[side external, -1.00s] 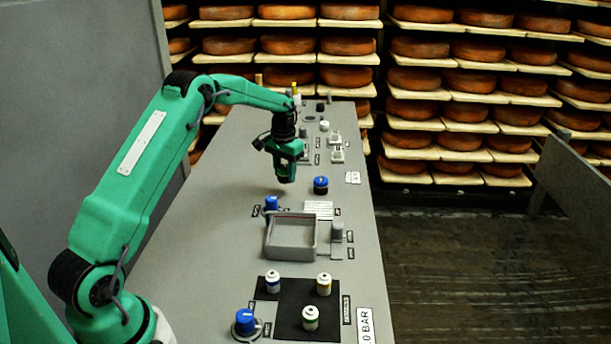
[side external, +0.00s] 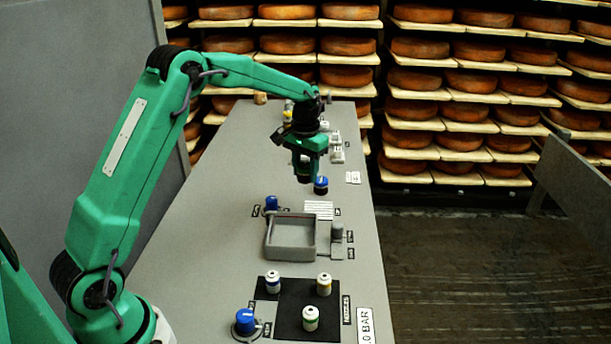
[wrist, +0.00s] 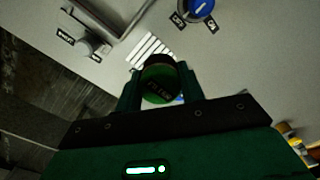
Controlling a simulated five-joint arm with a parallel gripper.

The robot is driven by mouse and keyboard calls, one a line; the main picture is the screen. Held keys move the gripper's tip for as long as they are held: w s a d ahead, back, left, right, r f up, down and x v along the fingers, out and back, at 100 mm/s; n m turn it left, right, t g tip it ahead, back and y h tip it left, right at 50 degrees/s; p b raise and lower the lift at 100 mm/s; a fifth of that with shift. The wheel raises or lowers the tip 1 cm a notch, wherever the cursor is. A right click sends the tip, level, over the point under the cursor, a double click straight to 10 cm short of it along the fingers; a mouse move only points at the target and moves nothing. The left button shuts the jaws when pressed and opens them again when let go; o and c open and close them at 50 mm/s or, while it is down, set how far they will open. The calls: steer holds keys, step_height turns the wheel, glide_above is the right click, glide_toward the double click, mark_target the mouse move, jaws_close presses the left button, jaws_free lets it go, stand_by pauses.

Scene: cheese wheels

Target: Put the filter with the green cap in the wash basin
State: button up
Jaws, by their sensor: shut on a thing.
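My gripper (side external: 304,172) hangs above the grey bench, beyond the wash basin, and is shut on a filter with a green cap. In the wrist view the round dark green cap (wrist: 160,86), with dark lettering on it, sits between the fingers of my gripper (wrist: 160,82). In the side view the fingers mostly hide the filter. The wash basin (side external: 268,247) is a grey open square tray on the bench, nearer the camera than my gripper. It looks empty. Part of its rim (wrist: 128,22) shows at the top of the wrist view.
A blue-topped piece (side external: 321,186) stands close to my gripper. A blue knob (side external: 271,203) and a grey tap (side external: 337,232) flank the basin. White bottles with blue, yellow and green bands stand on a black mat (side external: 290,328), near a larger blue knob (side external: 245,320).

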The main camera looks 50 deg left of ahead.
steer(key=shift+d, duration=0.1)
stand_by(0.4)
steer(key=shift+s+d, duration=0.25)
steer(key=shift+d, duration=0.3)
steer(key=s+d, duration=1.5)
steer(key=d, duration=0.1)
steer(key=shift+r, duration=0.4)
glide_above(293, 241)
step_height(293, 241, down, 7)
steer(key=shift+f, duration=2)
steer(key=shift+f, duration=0.1)
